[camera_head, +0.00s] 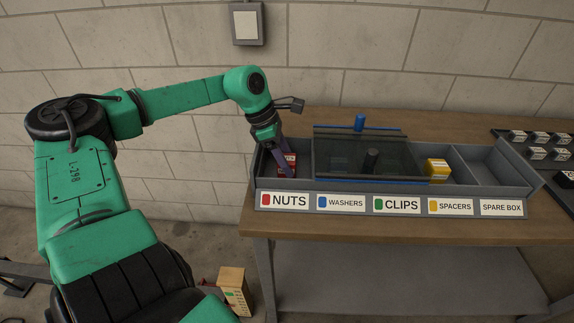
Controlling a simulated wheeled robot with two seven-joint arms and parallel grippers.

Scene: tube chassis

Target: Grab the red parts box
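The red parts box (291,158) sits in the left-most compartment of the grey divided tray (350,186), behind the label NUTS. Only part of its red and white surface shows. My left gripper (284,170) reaches down into that compartment, with its dark fingers at the box and partly covering it. The fingertips are low in the compartment, and I cannot tell whether they are closed on the box or just beside it. My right gripper is not in view.
A yellow box (437,168) sits in the SPACERS compartment. The spare compartment (505,170) looks empty. Small parts on a dark mat (508,148) lie at right.

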